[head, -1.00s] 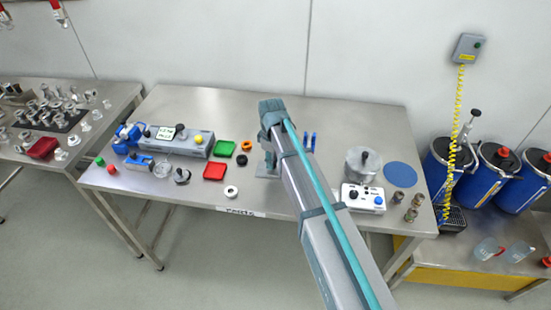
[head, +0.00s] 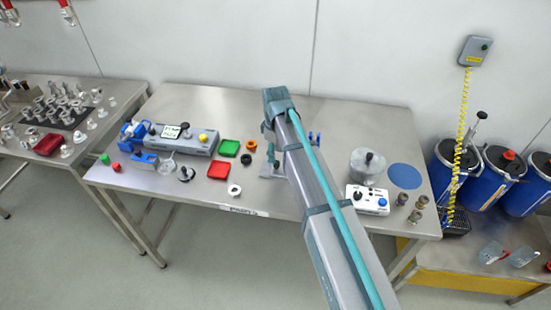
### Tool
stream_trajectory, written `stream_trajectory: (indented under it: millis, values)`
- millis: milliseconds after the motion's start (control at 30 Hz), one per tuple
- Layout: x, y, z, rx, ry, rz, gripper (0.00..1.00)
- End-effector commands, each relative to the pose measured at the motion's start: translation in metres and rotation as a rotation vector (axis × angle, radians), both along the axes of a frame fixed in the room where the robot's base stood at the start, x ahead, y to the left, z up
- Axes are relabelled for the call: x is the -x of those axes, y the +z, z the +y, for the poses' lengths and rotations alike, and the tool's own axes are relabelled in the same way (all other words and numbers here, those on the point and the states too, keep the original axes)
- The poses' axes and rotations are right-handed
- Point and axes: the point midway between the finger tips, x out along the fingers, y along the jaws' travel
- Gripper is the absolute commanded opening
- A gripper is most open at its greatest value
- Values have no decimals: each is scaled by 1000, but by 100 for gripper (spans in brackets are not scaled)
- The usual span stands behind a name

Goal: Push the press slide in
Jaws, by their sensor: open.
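The press slide cannot be made out for certain. A grey metal stand (head: 268,172) shows on the steel table (head: 330,105), partly covered by my arm. Blue parts (head: 316,138) stick out just right of my arm; I cannot tell whether they belong to the same device. My arm reaches from the bottom right to the middle of the table, its far end above the stand.
Left on the table are a grey device (head: 183,138) with a small screen, a green tray (head: 229,148) and a red tray (head: 219,170). Right are a white control box (head: 367,200), a lidded metal pot (head: 367,165) and a blue disc (head: 404,176). Blue drums (head: 463,176) stand beyond.

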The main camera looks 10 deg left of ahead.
Motion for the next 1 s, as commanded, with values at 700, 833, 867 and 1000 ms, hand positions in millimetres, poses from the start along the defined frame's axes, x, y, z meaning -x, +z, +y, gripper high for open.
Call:
stream_trajectory:
  millis: [700,833,867,1000]
  values:
    - [0,81,0,0,0,0,51]
    - [0,80,0,0,0,0,51]
    - [0,80,0,0,0,0,48]
    - [0,75,0,0,1,0,24]
